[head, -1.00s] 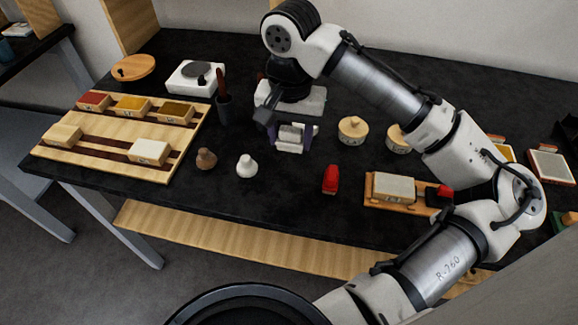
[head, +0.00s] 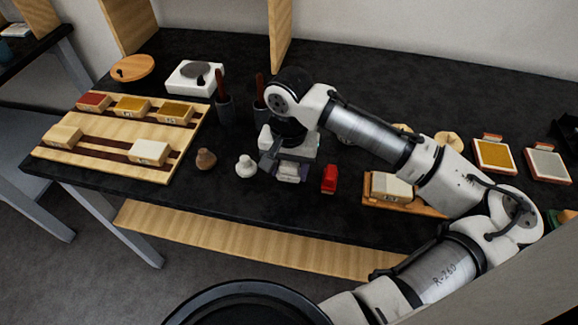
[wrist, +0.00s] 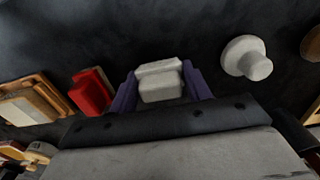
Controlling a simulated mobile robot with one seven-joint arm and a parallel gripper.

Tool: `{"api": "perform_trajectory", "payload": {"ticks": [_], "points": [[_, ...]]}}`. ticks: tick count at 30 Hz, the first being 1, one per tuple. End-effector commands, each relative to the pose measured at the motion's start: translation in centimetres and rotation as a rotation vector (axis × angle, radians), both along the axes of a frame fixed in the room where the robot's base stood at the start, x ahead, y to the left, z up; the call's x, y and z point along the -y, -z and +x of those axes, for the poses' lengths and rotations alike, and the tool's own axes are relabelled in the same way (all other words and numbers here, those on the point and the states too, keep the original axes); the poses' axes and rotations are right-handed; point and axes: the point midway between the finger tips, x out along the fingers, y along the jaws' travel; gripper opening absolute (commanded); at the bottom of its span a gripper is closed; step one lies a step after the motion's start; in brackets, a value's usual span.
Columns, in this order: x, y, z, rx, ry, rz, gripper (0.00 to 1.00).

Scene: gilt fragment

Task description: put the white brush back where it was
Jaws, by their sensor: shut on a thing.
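The white brush (wrist: 160,82) is a small pale block with a raised ridge, held between the purple fingers of my gripper (wrist: 163,88) in the wrist view. In the head view my gripper (head: 288,172) is over the front middle of the black table, and the pale brush (head: 289,174) shows at its tip. It lies between a white knob (head: 246,166) and a red brush (head: 329,180) of similar shape. I cannot tell whether the held brush touches the table.
The white knob (wrist: 246,58) and red brush (wrist: 91,91) stand close on either side. A brown knob (head: 206,159) is further left, beside a wooden board (head: 110,150) with several coloured blocks. A wooden tray (head: 425,209) with a pale block is right. Dark pots with handles stand behind.

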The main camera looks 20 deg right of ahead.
Motion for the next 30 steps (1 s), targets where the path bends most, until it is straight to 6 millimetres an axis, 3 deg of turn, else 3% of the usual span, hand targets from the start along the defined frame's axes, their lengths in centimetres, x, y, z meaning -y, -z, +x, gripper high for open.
{"api": "perform_trajectory", "payload": {"ticks": [2,3,8,20,30], "points": [[0.0,0.3,0.0,0.0,0.0,0.001,0.27],[0.0,0.3,0.0,0.0,0.0,0.001,0.51],[0.0,0.3,0.0,0.0,0.0,0.0,0.7],[0.0,-0.7,0.1,0.002,0.001,0.001,0.7],[0.0,-7.5,0.1,0.002,-0.002,0.0,0.7]]}}
